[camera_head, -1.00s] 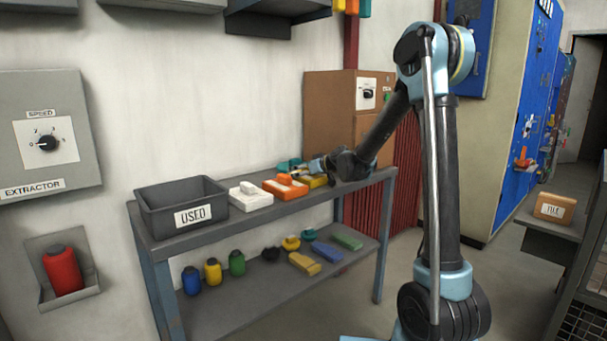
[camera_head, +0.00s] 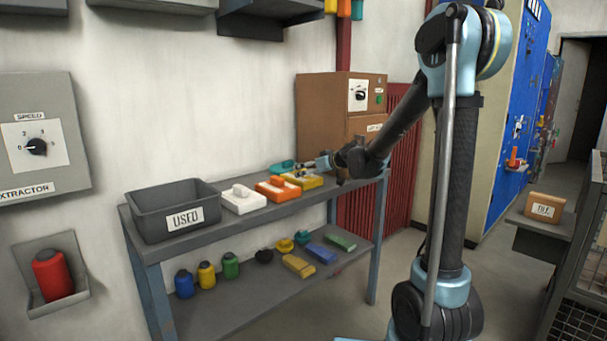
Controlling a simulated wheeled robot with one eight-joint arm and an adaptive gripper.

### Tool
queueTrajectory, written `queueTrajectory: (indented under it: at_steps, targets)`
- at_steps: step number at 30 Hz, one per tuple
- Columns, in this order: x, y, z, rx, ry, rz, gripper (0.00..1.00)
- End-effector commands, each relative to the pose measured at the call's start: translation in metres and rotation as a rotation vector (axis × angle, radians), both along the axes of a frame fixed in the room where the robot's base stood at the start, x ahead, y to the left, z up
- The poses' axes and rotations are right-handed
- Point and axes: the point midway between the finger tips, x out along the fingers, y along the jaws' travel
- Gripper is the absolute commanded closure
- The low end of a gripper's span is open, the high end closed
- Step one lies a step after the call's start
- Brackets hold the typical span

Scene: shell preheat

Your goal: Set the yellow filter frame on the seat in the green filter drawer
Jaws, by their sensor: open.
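A yellow piece (camera_head: 306,183), which looks like the yellow filter frame, lies on the upper bench shelf, right of an orange one. Its far side is partly hidden by my gripper (camera_head: 322,163). My gripper is open at the right end of the shelf, beside and just above the yellow piece. Its fingers are small in view, and I cannot tell whether they touch it. A teal item (camera_head: 281,167) lies behind. I cannot pick out the green filter drawer or its seat in this view.
The bench's upper shelf also holds a dark USED bin (camera_head: 150,216), a white piece (camera_head: 243,204) and an orange piece (camera_head: 277,194). Bottles and flat blocks stand on the lower shelf (camera_head: 225,307). A brown cabinet (camera_head: 319,108) stands behind my gripper.

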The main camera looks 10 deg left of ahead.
Motion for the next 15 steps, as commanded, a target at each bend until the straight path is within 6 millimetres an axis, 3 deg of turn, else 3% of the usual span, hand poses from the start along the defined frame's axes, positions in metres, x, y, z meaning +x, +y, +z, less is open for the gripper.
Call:
queueTrajectory:
  at_steps: [6,15]
  targets:
    - [-0.014,-0.017,0.009,0.000,0.000,-0.001,0.00]
    - [-0.020,-0.023,0.013,0.000,0.000,0.000,0.00]
